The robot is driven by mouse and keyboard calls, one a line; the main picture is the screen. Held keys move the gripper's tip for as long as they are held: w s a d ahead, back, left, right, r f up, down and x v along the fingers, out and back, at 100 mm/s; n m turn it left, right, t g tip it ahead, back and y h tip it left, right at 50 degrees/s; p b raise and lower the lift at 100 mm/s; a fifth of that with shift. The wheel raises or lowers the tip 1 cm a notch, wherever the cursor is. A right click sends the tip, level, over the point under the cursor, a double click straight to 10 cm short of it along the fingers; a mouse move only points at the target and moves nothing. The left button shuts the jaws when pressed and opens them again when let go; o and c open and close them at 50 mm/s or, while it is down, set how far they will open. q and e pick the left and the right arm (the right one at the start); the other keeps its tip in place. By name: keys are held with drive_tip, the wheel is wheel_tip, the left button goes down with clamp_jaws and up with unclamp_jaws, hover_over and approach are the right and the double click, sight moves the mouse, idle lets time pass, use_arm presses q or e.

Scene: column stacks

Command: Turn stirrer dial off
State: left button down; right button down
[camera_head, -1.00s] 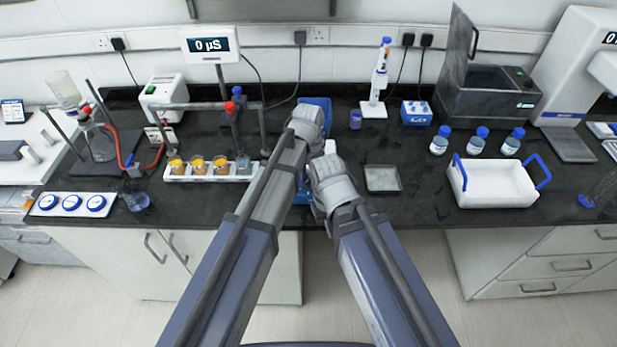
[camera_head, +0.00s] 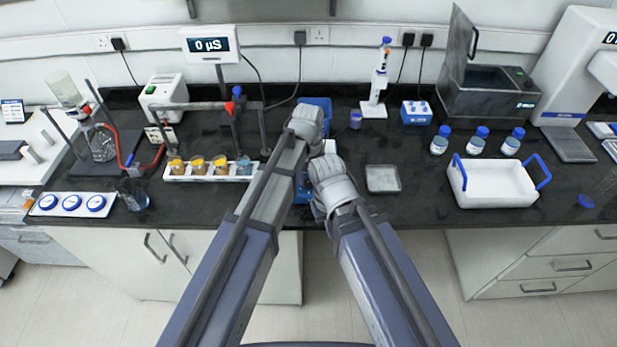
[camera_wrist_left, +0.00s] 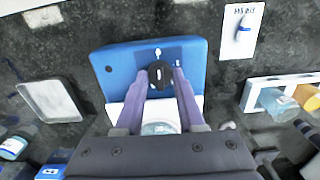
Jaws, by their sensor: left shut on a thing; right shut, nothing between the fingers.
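The stirrer (camera_wrist_left: 120,72) is a blue box with a white top plate. It also shows in the head view (camera_head: 318,103), mostly hidden behind my arms. Its black dial (camera_wrist_left: 160,71), with a pale mark, sits on the blue front face under small white symbols. My left gripper (camera_wrist_left: 161,84) is shut on the dial, with a purple-grey finger on each side; it is the higher hand in the head view (camera_head: 306,120). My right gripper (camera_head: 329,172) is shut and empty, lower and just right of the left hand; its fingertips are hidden.
A round vessel (camera_wrist_left: 159,128) shows beyond the stirrer's dial face. Left stands a white rack (camera_head: 210,178) of small beakers. Right are a grey square tray (camera_head: 383,189), a white carrier with blue handles (camera_head: 500,200) and blue-capped bottles (camera_head: 475,140). The dark bench is clear around the tray.

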sight(308, 180)
idle(0.4)
use_arm(q)
drive_tip(key=c, duration=0.8)
unclamp_jaws()
drive_tip(key=shift+r, duration=0.1)
wheel_tip(308, 180, up, 8)
drive_tip(key=p, duration=0.8)
drive_tip(key=shift+f, duration=0.2)
